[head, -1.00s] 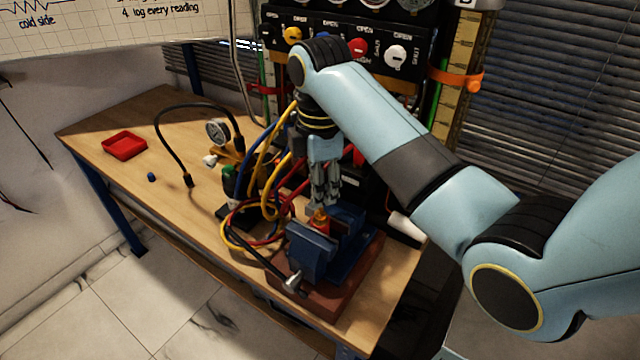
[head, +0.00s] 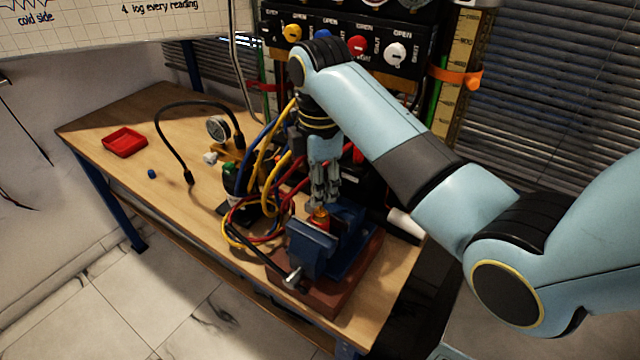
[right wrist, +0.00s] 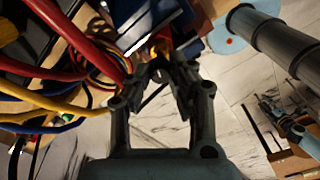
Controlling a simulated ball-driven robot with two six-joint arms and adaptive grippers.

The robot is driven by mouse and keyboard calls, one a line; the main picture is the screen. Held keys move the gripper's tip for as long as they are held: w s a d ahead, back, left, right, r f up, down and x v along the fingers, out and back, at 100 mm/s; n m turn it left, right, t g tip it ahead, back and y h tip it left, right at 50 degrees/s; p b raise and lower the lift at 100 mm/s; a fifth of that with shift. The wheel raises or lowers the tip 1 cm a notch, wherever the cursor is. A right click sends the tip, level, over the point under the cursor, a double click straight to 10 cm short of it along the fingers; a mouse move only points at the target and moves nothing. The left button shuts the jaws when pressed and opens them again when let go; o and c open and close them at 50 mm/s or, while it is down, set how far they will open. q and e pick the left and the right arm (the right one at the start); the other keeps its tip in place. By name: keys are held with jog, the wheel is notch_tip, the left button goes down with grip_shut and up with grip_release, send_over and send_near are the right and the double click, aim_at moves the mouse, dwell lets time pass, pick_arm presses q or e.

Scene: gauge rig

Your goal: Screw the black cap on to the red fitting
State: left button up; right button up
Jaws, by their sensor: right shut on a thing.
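The red fitting (head: 319,222) stands upright in the blue vise (head: 312,250), with an orange-gold top. My right gripper (head: 321,203) points down directly above it, its fingertips close to the fitting's top. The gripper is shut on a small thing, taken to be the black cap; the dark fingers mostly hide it. In the right wrist view the fingertips (right wrist: 161,68) come together, with a bit of the orange and red fitting (right wrist: 160,47) just beyond them. I cannot tell whether the cap touches the fitting. My left gripper is not in view.
Red, yellow and blue hoses (head: 262,205) loop close to the left of the vise. A black hose (head: 160,137), a gauge (head: 217,128), a red tray (head: 124,142) and a small blue piece (head: 152,174) are farther left. The valve panel (head: 400,35) stands behind.

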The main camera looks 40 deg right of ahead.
jog(key=shift+f+b, duration=0.3)
jog(key=shift+f, duration=0.75)
jog(key=shift+f, duration=0.2)
dwell(0.9)
jog(key=m, duration=0.5)
jog(key=shift+s+p, duration=0.1)
jog(key=shift+p, duration=0.25)
jog(key=m, duration=0.5)
jog(key=shift+f, duration=0.1)
jog(key=m, duration=0.5)
jog(key=shift+m, duration=0.3)
